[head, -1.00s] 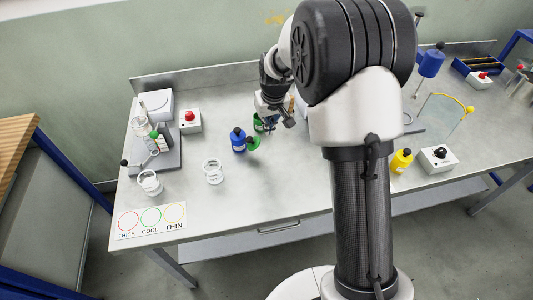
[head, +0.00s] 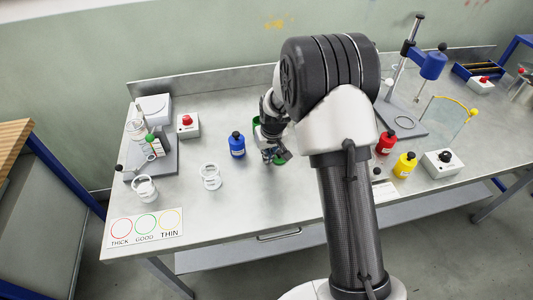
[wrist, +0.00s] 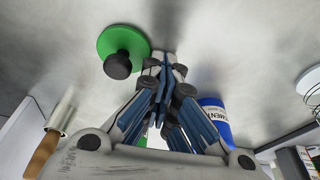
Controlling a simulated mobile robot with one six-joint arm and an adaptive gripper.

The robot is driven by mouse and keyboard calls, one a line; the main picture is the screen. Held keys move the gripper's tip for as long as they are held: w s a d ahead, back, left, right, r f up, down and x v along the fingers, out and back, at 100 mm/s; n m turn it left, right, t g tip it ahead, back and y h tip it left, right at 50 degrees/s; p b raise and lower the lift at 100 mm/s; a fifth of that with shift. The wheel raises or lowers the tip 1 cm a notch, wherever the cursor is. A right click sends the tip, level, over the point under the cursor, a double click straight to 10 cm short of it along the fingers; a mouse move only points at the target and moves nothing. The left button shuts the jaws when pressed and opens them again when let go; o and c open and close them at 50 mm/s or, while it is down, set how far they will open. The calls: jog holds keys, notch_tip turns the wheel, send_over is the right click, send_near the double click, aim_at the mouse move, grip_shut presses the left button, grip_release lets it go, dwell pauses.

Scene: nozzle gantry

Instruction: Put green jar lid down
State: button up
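The green jar lid (wrist: 135,43), a flat disc with a black knob, shows at the upper left of the wrist view, its knob side towards the camera. Its edge meets the tips of my gripper (wrist: 165,62). The fingers are nearly together and appear shut on the lid's rim; the knob is to the left of them. In the head view the lid (head: 280,161) shows partly under my gripper (head: 271,154), low over the bench. I cannot tell whether it touches the bench. The green jar (head: 256,122) stands behind my gripper, mostly hidden.
A blue jar (head: 237,145) stands left of my gripper, with a clear ring-shaped vessel (head: 210,177) further left. Red (head: 386,142) and yellow (head: 404,165) jars stand right of my arm. The bench's front middle (head: 255,205) is bare.

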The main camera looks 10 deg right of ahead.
jog(key=shift+o, duration=1.4)
jog(key=shift+s+r, duration=0.1)
jog(key=shift+r, duration=0.05)
jog(key=o, duration=1.2)
jog(key=shift+r, duration=0.15)
